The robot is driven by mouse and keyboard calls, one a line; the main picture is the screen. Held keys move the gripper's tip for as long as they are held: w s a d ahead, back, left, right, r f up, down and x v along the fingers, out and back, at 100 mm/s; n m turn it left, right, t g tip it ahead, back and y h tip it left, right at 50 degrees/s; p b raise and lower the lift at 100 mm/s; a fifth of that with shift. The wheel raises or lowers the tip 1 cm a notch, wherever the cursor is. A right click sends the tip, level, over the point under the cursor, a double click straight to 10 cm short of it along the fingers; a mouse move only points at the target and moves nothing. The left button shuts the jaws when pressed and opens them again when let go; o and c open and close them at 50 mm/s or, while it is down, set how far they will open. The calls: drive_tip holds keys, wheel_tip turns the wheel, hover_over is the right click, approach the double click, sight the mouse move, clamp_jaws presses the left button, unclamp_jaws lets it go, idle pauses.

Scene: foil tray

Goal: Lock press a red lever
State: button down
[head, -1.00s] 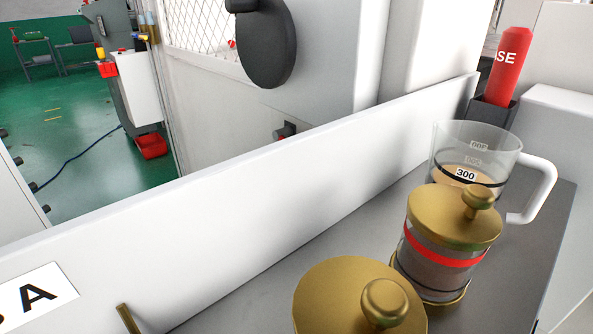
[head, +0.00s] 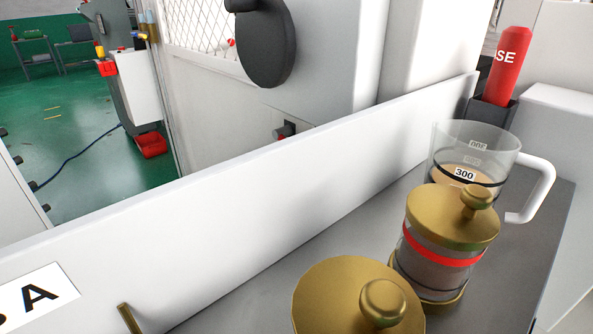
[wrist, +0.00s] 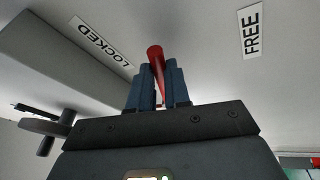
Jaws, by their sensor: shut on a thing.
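The red lever (wrist: 155,54) shows in the wrist view, sticking up between the two dark blue fingers of my gripper (wrist: 158,85). The fingers are shut on it, and its top end stands out beyond the fingertips. A LOCKED label (wrist: 103,40) is on the pale surface to its upper left. A FREE label (wrist: 251,31) is on the same surface to its upper right. The lever leans slightly toward the LOCKED side. Its lower part is hidden by the fingers. Neither my gripper nor the lever shows in the head view.
In the head view, brass-lidded glass jars (head: 444,258) and a measuring jug (head: 462,160) stand on a grey shelf behind a white ledge (head: 230,190). A red cylinder (head: 509,70) stands in a dark holder. A dark bracket (wrist: 45,127) shows at left in the wrist view.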

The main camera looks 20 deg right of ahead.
idle(0.4)
drive_tip(key=r+n+p, duration=0.1)
drive_tip(key=n+p, duration=0.1)
drive_tip(key=p, duration=0.1)
drive_tip(key=r+n+y+p, duration=0.1)
drive_tip(key=n+p, duration=0.1)
drive_tip(key=p, duration=0.1)
drive_tip(key=s+r+n+y+p, duration=0.1)
drive_tip(key=r+p, duration=0.1)
drive_tip(key=p, duration=0.1)
drive_tip(key=shift+d+n+t, duration=0.1)
drive_tip(key=shift+n+t, duration=0.2)
drive_tip(key=shift+n, duration=0.1)
drive_tip(key=shift+y, duration=0.3)
drive_tip(key=c, duration=1.1)
unclamp_jaws()
drive_tip(key=shift+f, duration=0.1)
